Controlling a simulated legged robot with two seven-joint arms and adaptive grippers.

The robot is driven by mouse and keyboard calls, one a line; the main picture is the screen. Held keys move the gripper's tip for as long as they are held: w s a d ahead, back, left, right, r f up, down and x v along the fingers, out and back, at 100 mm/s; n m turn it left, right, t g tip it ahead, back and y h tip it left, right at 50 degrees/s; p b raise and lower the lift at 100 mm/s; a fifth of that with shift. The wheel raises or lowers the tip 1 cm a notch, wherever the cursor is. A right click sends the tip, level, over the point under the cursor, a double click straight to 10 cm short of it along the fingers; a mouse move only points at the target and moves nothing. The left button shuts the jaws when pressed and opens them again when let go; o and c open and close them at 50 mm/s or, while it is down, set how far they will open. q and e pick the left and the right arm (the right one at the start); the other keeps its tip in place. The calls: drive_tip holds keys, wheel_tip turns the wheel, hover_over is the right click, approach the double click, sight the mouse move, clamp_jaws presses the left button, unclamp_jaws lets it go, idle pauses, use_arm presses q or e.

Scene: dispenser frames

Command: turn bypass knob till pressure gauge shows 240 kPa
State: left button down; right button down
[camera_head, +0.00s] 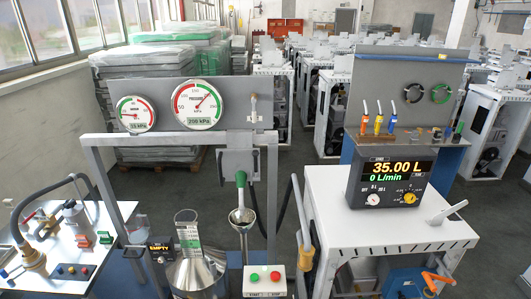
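A large round pressure gauge (199,104) with a red, white and green rim is on the grey panel (265,88) at the upper left. No knob is legibly marked bypass. A yellow knob (409,198) is on the front of the dark display box (391,181), with a small white knob (373,199) to its left. Neither gripper shows in this view.
The display box reads 35.00 L and 0 L/min and stands on a white cabinet (330,207). A green-handled nozzle (241,190) hangs at a funnel. A metal can (195,273) and a start/stop button box (264,281) are in front. A blue device with an orange lever (436,283) is at lower right.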

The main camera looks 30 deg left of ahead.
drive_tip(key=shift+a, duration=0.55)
